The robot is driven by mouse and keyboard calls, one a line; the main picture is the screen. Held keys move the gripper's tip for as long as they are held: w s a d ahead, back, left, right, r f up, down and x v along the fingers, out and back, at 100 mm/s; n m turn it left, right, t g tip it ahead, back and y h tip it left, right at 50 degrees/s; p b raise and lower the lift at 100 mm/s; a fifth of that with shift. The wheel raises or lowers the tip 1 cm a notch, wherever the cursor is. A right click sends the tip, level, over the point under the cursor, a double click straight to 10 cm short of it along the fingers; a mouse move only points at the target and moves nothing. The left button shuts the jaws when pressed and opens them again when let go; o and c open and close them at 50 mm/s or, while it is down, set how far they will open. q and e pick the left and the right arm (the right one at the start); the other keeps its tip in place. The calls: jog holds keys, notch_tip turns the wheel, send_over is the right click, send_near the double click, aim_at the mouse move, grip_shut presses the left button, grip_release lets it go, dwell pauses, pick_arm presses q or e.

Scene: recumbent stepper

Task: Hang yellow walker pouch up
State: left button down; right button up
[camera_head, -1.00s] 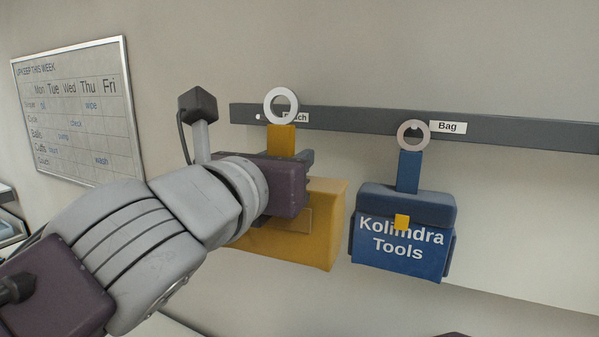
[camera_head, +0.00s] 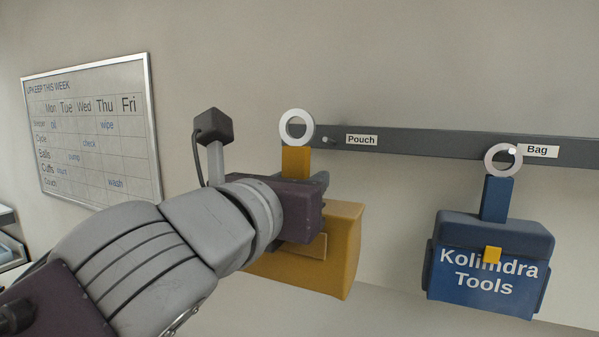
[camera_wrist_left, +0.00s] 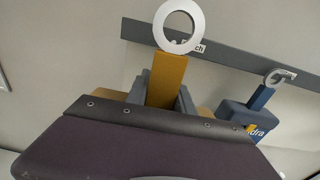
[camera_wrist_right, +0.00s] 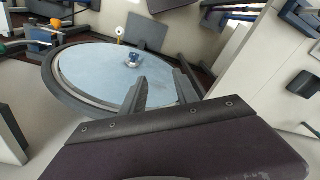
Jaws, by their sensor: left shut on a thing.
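The yellow pouch (camera_head: 340,250) hangs from my left gripper (camera_head: 318,182), which is shut on its upright yellow strap (camera_head: 296,160). A white ring (camera_head: 296,127) tops the strap. In the head view the ring stands just left of the peg (camera_head: 327,140) beside the "Pouch" label (camera_head: 361,140). In the left wrist view the ring (camera_wrist_left: 180,26) overlaps the rail, with the peg seen through its opening. I cannot tell the depth gap between ring and peg. My gripper hides part of the pouch. My right gripper (camera_wrist_right: 160,80) is open and empty in its wrist view.
A grey wall rail (camera_head: 440,143) carries the pegs. The blue Kolindra Tools bag (camera_head: 490,262) hangs at the "Bag" label (camera_head: 541,151), right of the pouch. A whiteboard (camera_head: 95,130) is on the left wall. A round blue-grey disc (camera_wrist_right: 120,75) lies beyond my right gripper.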

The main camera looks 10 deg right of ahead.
pick_arm(q)
jog(key=shift+w+r+p, duration=0.1)
jog(key=shift+r+p, duration=0.1)
jog(key=shift+p, duration=0.1)
jog(key=w+d+p, duration=0.1)
jog(key=w+d+f+p, duration=0.2)
jog(key=shift+w+d, duration=0.15)
jog(key=shift+w, duration=0.05)
dwell(0.4)
jog(key=shift+w, duration=0.1)
jog(key=shift+w+d, duration=0.1)
jog(key=shift+d, duration=0.15)
dwell(0.4)
jog(key=shift+w+d+f, duration=0.3)
jog(key=shift+w+d, duration=0.3)
jog(key=shift+w, duration=0.3)
jog(key=shift+w+d+f, duration=0.3)
jog(key=shift+w+d, duration=0.25)
jog(key=shift+w, duration=0.3)
